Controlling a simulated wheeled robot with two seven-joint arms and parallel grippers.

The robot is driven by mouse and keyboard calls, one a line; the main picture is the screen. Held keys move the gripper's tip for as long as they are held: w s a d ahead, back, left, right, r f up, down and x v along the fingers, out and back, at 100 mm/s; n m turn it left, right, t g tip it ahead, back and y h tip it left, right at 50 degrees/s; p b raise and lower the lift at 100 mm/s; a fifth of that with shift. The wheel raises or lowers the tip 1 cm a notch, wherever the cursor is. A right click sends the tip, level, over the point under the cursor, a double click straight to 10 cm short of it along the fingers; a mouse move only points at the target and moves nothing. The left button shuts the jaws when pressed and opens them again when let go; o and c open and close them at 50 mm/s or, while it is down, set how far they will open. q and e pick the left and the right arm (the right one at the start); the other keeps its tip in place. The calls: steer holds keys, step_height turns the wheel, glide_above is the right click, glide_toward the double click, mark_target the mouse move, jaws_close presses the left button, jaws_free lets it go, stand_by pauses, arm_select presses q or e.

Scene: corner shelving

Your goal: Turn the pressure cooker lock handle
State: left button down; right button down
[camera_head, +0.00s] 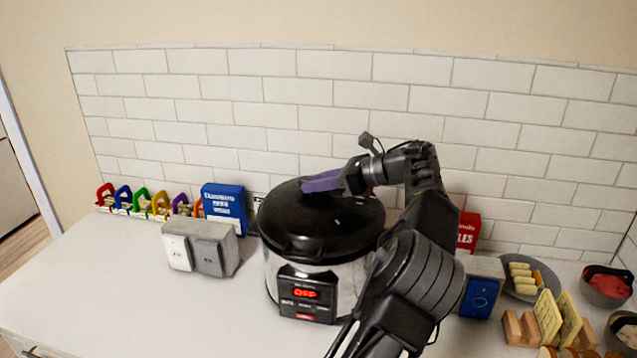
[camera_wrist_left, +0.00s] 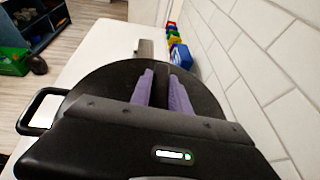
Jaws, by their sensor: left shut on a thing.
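The pressure cooker (camera_head: 310,235) stands on the white counter, with a round black lid, a steel body and a front panel reading OFF in red. My left gripper (camera_head: 322,183) reaches over the lid from the right, its purple fingers at the top of the lid. In the left wrist view the two purple fingers (camera_wrist_left: 161,88) straddle a narrow dark piece at the lid's middle, apparently the lock handle (camera_wrist_left: 160,92). The gripper is shut on it. Most of the handle is hidden by the fingers and the gripper body. My right gripper is not in view.
A grey-and-white box (camera_head: 200,248) and a blue box (camera_head: 225,205) stand left of the cooker. Colourful holders (camera_head: 142,202) line the wall. A red box (camera_head: 468,232), a plate (camera_head: 524,280) and a bowl (camera_head: 605,288) are right. The tiled wall is close behind; the front-left counter is clear.

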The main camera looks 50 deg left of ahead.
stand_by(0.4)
arm_select(q)
steer(key=c, duration=1.2)
jaws_free()
steer(key=shift+c, duration=0.2)
